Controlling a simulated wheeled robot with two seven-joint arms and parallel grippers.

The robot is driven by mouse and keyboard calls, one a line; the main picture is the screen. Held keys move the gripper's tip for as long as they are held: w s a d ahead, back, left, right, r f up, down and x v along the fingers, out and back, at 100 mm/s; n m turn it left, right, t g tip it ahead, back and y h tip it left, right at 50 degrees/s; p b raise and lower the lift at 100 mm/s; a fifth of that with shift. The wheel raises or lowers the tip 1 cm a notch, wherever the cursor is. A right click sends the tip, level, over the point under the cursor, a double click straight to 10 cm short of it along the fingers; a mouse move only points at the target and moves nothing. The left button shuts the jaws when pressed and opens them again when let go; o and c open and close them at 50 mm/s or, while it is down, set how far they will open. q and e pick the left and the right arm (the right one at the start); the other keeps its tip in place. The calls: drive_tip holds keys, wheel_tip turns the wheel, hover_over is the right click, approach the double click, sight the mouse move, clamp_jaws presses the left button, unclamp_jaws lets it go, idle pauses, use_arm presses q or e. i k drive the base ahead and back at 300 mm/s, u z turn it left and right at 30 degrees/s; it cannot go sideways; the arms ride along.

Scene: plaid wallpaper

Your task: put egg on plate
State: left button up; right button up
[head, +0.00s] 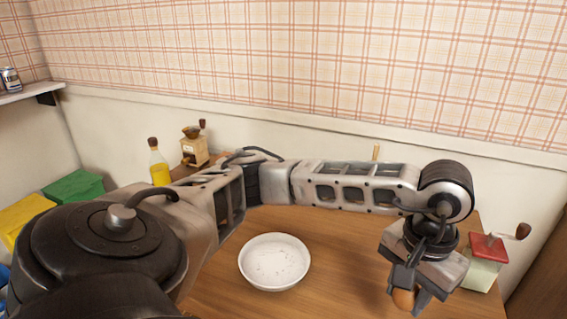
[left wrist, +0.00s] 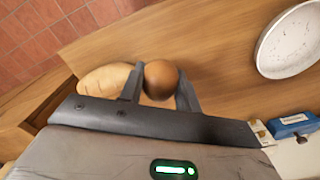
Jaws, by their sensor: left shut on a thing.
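A brown egg (head: 403,300) is between the fingers of my left gripper (head: 408,290), at the right side of the wooden table. The left wrist view also shows the egg (left wrist: 161,79) held between the two dark fingers of the gripper (left wrist: 160,88). The white plate (head: 274,262), round with a raised rim and dark specks, sits on the table left of the gripper. The plate (left wrist: 290,40) also shows at the upper right of the left wrist view, apart from the egg. My right gripper is not in view.
A bread loaf (left wrist: 104,79) lies beside the egg in the left wrist view. A red-topped grinder (head: 485,262) stands right of the gripper. An oil bottle (head: 158,167) and a wooden coffee grinder (head: 194,150) stand at the back left. Bare table (head: 340,270) lies between plate and gripper.

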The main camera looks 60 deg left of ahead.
sight(275, 263)
drive_tip(key=z, duration=1.15)
drive_tip(key=k, duration=1)
drive_tip(key=u, duration=1.3)
drive_tip(key=i, duration=0.5)
drive_tip(key=z, duration=0.05)
